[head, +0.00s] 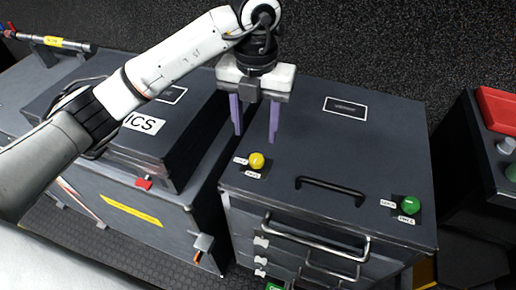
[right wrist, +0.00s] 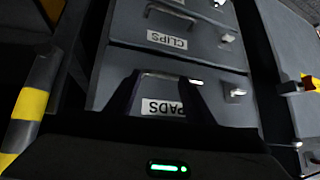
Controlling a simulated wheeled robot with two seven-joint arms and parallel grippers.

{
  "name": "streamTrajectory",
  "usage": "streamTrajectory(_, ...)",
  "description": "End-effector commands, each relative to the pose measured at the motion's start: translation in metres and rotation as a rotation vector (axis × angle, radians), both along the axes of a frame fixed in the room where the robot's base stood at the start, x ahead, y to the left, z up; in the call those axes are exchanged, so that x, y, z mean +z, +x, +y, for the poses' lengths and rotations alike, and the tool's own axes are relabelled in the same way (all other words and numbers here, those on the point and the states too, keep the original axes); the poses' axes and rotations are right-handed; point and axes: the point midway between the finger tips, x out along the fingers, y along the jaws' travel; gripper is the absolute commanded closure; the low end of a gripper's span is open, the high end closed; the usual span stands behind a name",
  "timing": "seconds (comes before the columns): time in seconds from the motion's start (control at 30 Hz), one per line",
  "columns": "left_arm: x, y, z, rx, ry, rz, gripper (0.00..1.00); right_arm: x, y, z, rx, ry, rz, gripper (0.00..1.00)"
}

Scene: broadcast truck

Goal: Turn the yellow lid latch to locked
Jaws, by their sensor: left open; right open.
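The yellow lid latch (head: 257,160) is a small round knob near the front left corner of the dark grey lid (head: 372,150). Two small white labels lie to its left and in front of it; their text and the knob's exact turn are too small to tell. My left gripper (head: 255,137) is open and empty, its two purple fingers pointing down above the lid, just behind the yellow latch and apart from it. My right gripper (right wrist: 160,105) is open in the right wrist view, with dark fingers in front of a drawer labelled PADS (right wrist: 222,92); it is not in the head view.
A green latch (head: 410,204) sits at the lid's front right corner, and a black handle (head: 332,189) lies between the latches. A dark case (head: 190,125) stands to the left. Drawers with metal handles (head: 315,236) are below the lid. A red-topped console (head: 497,108) is at right.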

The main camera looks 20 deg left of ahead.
Motion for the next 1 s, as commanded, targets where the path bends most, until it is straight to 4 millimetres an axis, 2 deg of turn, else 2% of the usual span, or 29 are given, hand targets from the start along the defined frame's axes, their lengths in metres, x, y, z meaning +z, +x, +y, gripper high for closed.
streamTrajectory(0.3, -0.059, -0.002, -0.001, -0.003, -0.005, 0.007, 0.52, 0.003, -0.002, 0.0, 0.001, -0.002, 0.006, 0.52)
streamTrajectory(0.5, -0.084, -0.001, -0.001, -0.004, -0.005, 0.004, 0.52, 0.005, -0.002, 0.0, 0.001, -0.002, 0.007, 0.52)
streamTrajectory(0.87, -0.092, -0.001, -0.002, -0.005, -0.007, 0.002, 0.52, 0.005, -0.002, 0.0, 0.001, -0.002, 0.007, 0.52)
streamTrajectory(0.9, -0.092, -0.001, -0.002, -0.005, -0.007, 0.002, 0.54, 0.005, -0.002, 0.0, 0.001, -0.002, 0.007, 0.52)
streamTrajectory(1.0, -0.092, -0.001, -0.002, -0.005, -0.007, 0.002, 0.7, 0.005, -0.002, 0.0, 0.001, -0.002, 0.007, 0.52)
